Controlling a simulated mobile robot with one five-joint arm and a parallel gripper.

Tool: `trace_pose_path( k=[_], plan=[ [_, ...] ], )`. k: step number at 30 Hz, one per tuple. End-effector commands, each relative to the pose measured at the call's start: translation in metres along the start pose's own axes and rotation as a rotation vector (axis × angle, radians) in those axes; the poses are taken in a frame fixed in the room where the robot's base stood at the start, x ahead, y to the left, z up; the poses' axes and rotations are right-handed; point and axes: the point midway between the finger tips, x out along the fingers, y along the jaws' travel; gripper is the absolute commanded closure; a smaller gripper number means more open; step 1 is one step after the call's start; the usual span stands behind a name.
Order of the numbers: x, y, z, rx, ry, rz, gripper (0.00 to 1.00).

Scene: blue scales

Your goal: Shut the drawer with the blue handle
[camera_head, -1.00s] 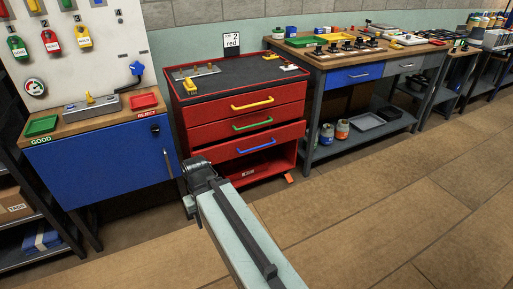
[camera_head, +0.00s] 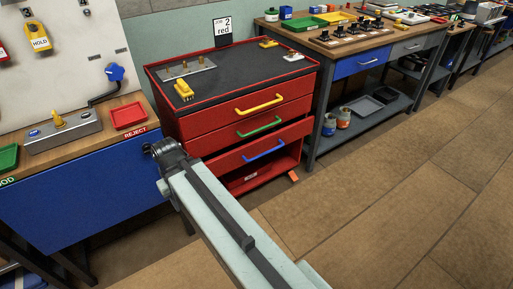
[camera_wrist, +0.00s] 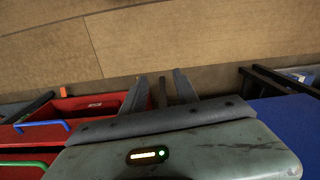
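The drawer with the blue handle (camera_head: 264,150) is the lowest of three handled drawers in the red cabinet (camera_head: 190,124). Its front appears to stand out a little past the drawers above, with a dark open space below it. The blue handle also shows at the left of the wrist view (camera_wrist: 42,126), where the floor is at the top. My gripper (camera_head: 163,158) is in front of the cabinet's left side, left of the blue handle; its fingertips are hidden in the head view. In the wrist view my gripper (camera_wrist: 160,84) has its fingers apart, holding nothing visible, and is apart from the handle.
A yellow handle (camera_head: 259,104) and a green handle (camera_head: 259,126) are on the drawers above. A blue-fronted bench (camera_head: 80,190) stands close on the left. A workbench (camera_head: 345,60) with a lower shelf stands on the right. The floor (camera_head: 380,200) in front is clear.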

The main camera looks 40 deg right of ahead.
Motion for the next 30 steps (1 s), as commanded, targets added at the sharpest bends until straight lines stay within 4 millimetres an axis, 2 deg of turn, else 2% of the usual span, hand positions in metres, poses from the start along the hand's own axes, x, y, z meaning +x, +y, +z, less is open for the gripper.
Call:
trace_pose_path(
  k=[7,10,11,15,17,20,23,26,27,30],
  plan=[
    [0.000,0.000,0.000,0.000,0.000,-0.001,0.64],
    [0.000,-0.009,-0.002,0.007,0.001,-0.040,0.64],
    [0.000,-0.011,-0.004,0.018,0.001,-0.070,0.64],
    [0.009,-0.039,-0.021,0.087,0.010,-0.310,0.64],
    [0.016,-0.040,-0.034,0.149,0.023,-0.451,0.64],
    [0.025,-0.012,-0.061,0.282,0.073,-0.688,0.64],
    [0.033,0.044,-0.080,0.416,0.150,-0.876,0.64],
    [0.044,0.121,-0.087,0.551,0.254,-1.033,0.64],
    [0.047,0.153,-0.086,0.599,0.297,-1.080,0.64],
    [0.054,0.222,-0.074,0.694,0.392,-1.161,0.64]
  ],
)
